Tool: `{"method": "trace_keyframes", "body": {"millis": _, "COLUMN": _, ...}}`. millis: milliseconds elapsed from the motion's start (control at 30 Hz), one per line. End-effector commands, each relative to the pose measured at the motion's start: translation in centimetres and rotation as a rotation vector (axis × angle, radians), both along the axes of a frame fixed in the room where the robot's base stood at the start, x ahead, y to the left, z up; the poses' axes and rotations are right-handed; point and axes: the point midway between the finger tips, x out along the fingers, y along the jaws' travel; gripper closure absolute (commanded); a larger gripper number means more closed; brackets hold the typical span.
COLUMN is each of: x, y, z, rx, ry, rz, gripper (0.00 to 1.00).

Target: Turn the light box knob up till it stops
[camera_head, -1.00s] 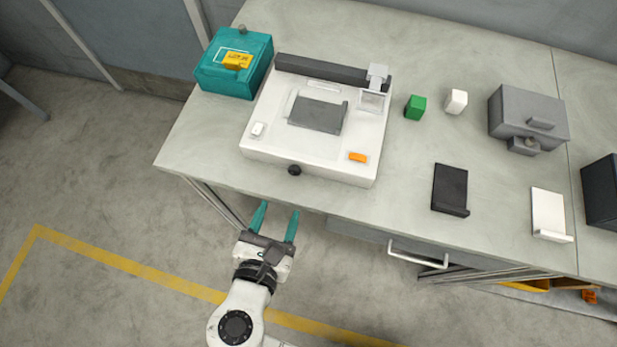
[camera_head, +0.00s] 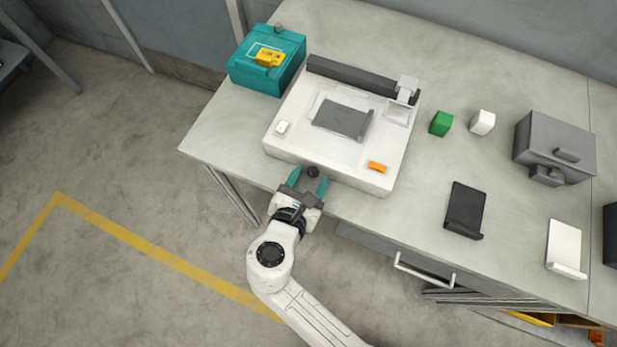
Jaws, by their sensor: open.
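The light box (camera_head: 347,174) is a white, flat unit with a dark bar along its back, near the table's left front edge. Its knob (camera_head: 312,172) is small, round and black on the front face. My gripper (camera_head: 309,181) has two teal fingers, open and pointing at the light box front. The knob shows between and just beyond the fingertips. I cannot tell whether the fingers touch it. A dark grey plate (camera_head: 341,119) lies on the light box top. A white switch (camera_head: 282,128) and an orange piece (camera_head: 377,167) are near its front corners.
A teal box (camera_head: 266,62) with a yellow item stands behind left. Green (camera_head: 441,123) and white (camera_head: 482,122) blocks, a grey box (camera_head: 553,148), a black holder (camera_head: 465,210) and a white holder (camera_head: 565,248) stand to the right. A drawer handle (camera_head: 424,270) juts out below the table edge.

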Motion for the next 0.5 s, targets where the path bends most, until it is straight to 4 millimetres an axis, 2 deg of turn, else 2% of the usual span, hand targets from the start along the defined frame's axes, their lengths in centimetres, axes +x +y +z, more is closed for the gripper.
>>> {"method": "trace_keyframes", "body": {"millis": 167, "x": 0.01, "y": -0.01, "z": 0.01, "rx": 0.0, "ry": 0.0, "rz": 0.0, "gripper": 0.45}}
{"method": "trace_keyframes", "body": {"millis": 500, "x": -0.01, "y": 0.0, "z": 0.02, "rx": 0.001, "ry": 0.0, "rz": 0.0, "gripper": 0.78}}
